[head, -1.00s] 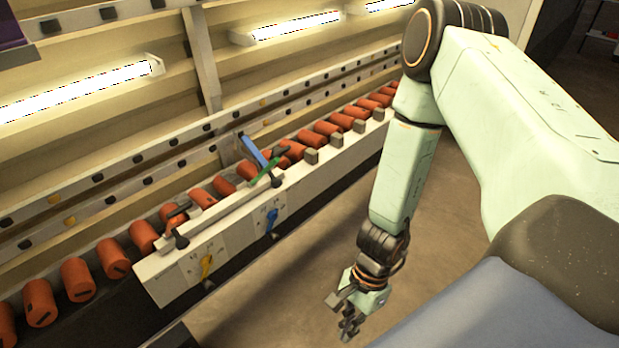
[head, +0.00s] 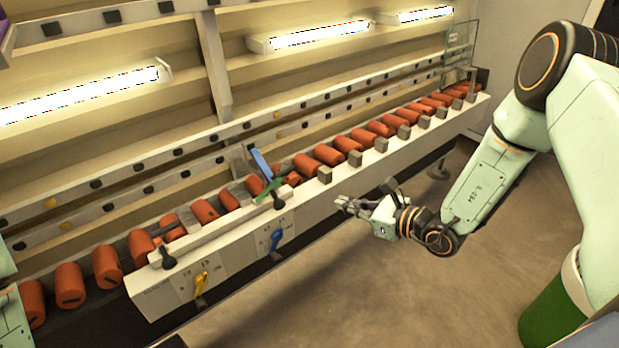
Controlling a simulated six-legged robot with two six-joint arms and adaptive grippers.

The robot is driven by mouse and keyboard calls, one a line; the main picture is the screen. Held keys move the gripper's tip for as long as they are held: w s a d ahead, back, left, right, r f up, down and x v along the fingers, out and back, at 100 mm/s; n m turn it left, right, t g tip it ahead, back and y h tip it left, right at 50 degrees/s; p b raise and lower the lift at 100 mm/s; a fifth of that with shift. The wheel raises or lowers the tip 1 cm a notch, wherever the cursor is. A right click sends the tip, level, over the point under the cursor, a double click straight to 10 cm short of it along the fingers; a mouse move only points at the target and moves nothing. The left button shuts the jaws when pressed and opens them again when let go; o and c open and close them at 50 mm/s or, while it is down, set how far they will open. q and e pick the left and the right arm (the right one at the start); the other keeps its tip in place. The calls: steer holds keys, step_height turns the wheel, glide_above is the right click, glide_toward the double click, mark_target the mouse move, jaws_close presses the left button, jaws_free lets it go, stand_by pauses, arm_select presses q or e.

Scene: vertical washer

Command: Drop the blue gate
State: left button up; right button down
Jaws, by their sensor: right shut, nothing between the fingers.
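The blue gate (head: 262,163) is a narrow blue bar above the row of rollers, tilted with its upper end to the left. A short green piece (head: 267,190) crosses near its lower end, beside a black knob (head: 279,201). A blue lever (head: 276,240) and a yellow lever (head: 201,283) are on the front panel below. My right gripper (head: 341,204) is to the right of the gate, in front of the conveyor, shut and empty, apart from the gate. Its fingers point left. My left gripper is not visible; only a bit of my left arm shows at the left edge.
Orange rollers (head: 328,155) line the conveyor from lower left to upper right. Grey blocks (head: 382,144) stand along its front rail (head: 420,142). A clear panel (head: 461,45) stands at the far end. The floor in front (head: 370,290) is open.

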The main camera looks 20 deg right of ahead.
steer(key=w+a+b, duration=0.3)
steer(key=w+a, duration=0.5)
steer(key=w, duration=0.3)
steer(key=shift+r+b, duration=0.15)
steer(key=shift+b, duration=0.15)
steer(key=shift+w+r, duration=0.1)
